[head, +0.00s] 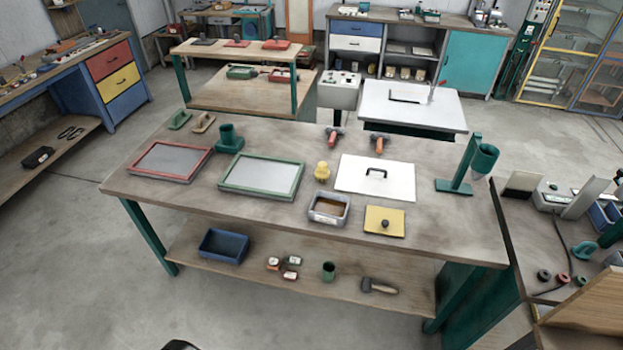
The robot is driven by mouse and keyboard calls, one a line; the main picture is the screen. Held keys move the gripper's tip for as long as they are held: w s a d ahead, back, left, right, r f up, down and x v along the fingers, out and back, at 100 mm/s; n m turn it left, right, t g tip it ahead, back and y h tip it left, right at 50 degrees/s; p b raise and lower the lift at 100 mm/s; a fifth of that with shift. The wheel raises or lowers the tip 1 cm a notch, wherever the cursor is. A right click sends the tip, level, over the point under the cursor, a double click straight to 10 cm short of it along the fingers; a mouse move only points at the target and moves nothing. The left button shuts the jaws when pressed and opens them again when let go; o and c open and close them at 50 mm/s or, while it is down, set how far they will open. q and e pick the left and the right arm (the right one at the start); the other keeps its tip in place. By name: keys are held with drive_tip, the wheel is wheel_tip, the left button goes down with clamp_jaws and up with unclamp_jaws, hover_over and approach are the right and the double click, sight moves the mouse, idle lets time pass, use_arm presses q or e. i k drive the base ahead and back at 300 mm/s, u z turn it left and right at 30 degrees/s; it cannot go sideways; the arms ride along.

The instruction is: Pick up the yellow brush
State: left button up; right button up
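A small yellow object (322,171), which looks like the yellow brush, stands upright near the middle of the wooden workbench (265,142). It is too small to make out bristles. It is just left of a white board with a black handle (350,178) and behind a grey box with brown contents (329,209). Nothing holds it. A flat yellow plate with a dark knob (397,223) lies nearer the front edge. Neither of my grippers can be made out in the head view.
Green-framed (262,189) and red-framed (171,175) screens lie left. A tall green stand with a cup (462,170) rises at the right. The lower shelf (220,280) holds a blue bin and a hammer. Bare wood surrounds the yellow object.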

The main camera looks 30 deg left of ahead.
sight(322, 173)
drive_tip(key=u, duration=1.55)
